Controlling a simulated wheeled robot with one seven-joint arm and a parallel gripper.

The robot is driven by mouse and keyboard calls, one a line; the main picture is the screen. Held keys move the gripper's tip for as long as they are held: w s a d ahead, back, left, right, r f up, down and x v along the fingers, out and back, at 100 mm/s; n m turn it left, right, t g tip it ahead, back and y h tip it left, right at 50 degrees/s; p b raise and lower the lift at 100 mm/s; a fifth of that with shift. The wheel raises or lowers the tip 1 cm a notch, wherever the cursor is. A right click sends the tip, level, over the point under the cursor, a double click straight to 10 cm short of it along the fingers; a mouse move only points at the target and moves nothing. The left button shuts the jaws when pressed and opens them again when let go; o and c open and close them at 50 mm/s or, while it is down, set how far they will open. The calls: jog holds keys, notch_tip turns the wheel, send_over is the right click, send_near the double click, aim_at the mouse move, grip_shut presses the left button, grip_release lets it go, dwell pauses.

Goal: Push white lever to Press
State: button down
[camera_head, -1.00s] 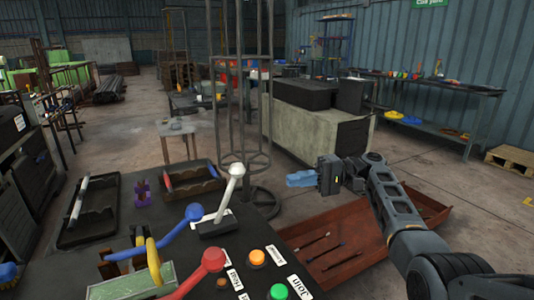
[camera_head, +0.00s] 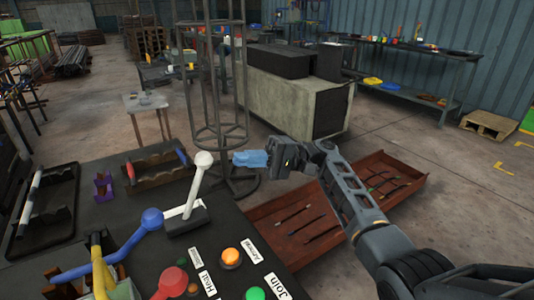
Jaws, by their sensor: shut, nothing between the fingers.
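The white lever (camera_head: 197,180) rises from a dark slotted base on the black worktop and leans a little to the right, with a round white knob on top. A white label (camera_head: 184,208) lies at its base; its text is not readable. My gripper (camera_head: 236,159) has blue fingers, shut with nothing between them. It points left, to the right of the white knob and at about its height. A small gap shows between the fingertips and the knob; the exact depth between them is hard to tell.
A blue-knobbed lever (camera_head: 151,219) and a red-knobbed lever (camera_head: 172,281) stand nearer, left of the white one. Orange (camera_head: 231,257) and green (camera_head: 255,294) buttons sit in front. A dark tray (camera_head: 45,210) lies left. A red-brown drawer (camera_head: 305,222) with tools is under my arm.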

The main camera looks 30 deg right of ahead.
jog(key=shift+p+x, duration=0.35)
jog(key=shift+x, duration=1.8)
jog(key=shift+r, duration=0.1)
